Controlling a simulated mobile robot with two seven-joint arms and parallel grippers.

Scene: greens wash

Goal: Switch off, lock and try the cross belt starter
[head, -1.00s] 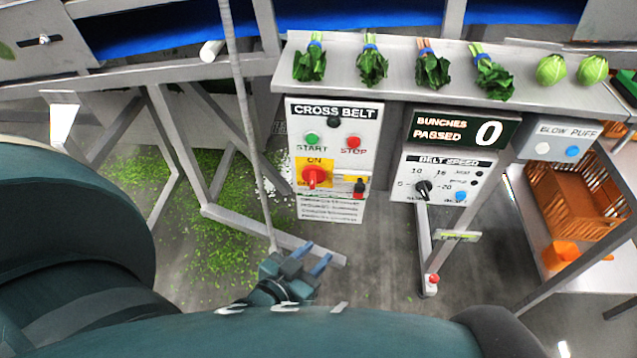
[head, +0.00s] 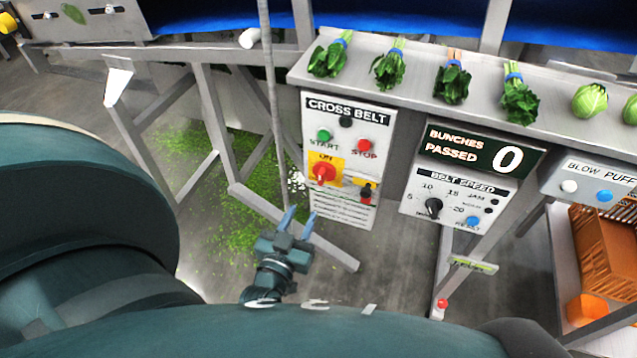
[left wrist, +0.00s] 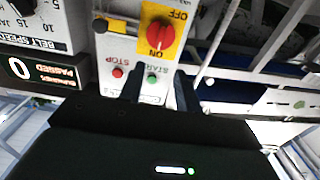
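The cross belt starter (head: 390,135) is a pale panel below the shelf, with a green start button (head: 324,135) and a red stop button (head: 364,146). Its red rotary switch (head: 323,173) sits on a yellow plate; the knob's grip looks in line with ON in the left wrist view (left wrist: 158,36). A small black and red item (head: 366,192), perhaps a padlock, hangs at the panel's right side. My left gripper (head: 299,218) is open and empty, below and left of the panel, fingers towards it. Its fingers (left wrist: 160,90) are apart in the left wrist view. My right gripper is out of view.
A belt speed box (head: 457,190) and a bunch counter (head: 480,148) are right of the starter. Greens lie on the shelf (head: 425,70) above. A thin grey post (head: 272,100) and frame legs (head: 213,120) stand left of the panel. An orange crate (head: 600,245) is at the far right.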

